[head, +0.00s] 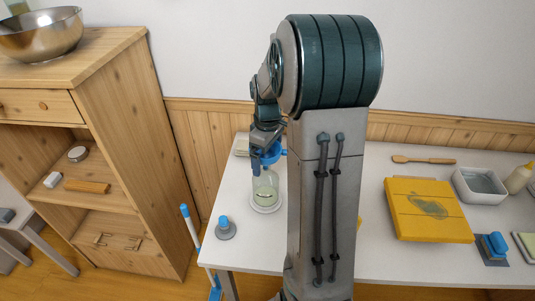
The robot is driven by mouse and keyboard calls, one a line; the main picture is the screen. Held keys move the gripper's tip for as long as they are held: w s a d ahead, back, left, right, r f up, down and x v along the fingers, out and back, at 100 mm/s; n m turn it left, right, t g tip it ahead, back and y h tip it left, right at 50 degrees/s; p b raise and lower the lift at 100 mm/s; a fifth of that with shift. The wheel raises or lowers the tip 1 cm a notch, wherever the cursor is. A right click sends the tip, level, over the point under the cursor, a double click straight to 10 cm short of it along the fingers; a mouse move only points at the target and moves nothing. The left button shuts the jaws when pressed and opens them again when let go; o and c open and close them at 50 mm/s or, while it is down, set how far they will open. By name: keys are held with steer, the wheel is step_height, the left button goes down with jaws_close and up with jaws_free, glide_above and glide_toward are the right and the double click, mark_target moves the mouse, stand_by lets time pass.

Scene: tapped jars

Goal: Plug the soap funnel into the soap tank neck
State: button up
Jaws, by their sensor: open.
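The soap tank (265,191) looks like a clear glass jar with pale green contents, standing upright on a white round base near the table's left end. The blue soap funnel (278,153) is right at the top of the jar, partly hidden by my gripper. I cannot tell whether its spout sits inside the neck or just above it. My gripper (259,159) is open and points down at the funnel, over the left side of the jar's top. Whether its fingers touch the funnel is too small to tell.
A blue knob on a grey disc (225,229) stands front left of the jar. My arm hides the table's middle. To the right are a yellow board (425,210), a white basin (480,184) and a wooden spatula (423,160). A wooden shelf unit (125,150) stands left, across a gap.

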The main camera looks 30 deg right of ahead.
steer(key=shift+r, duration=0.25)
steer(key=shift+r+p, duration=1.65)
steer(key=shift+r, duration=0.35)
step_height(320, 180, up, 14)
steer(key=b, duration=0.1)
steer(key=shift+f, duration=0.1)
stand_by(1.3)
steer(key=s+a+f+m+t, duration=0.1)
steer(key=s+a+f+m, duration=0.2)
steer(key=s+a, duration=0.4)
steer(key=s+a+f+m+t, duration=0.2)
steer(key=s+a, duration=0.5)
steer(key=s, duration=0.4)
steer(key=shift+s+f+m+t, duration=0.35)
steer(key=shift+f+m, duration=0.45)
steer(key=shift+f, duration=0.15)
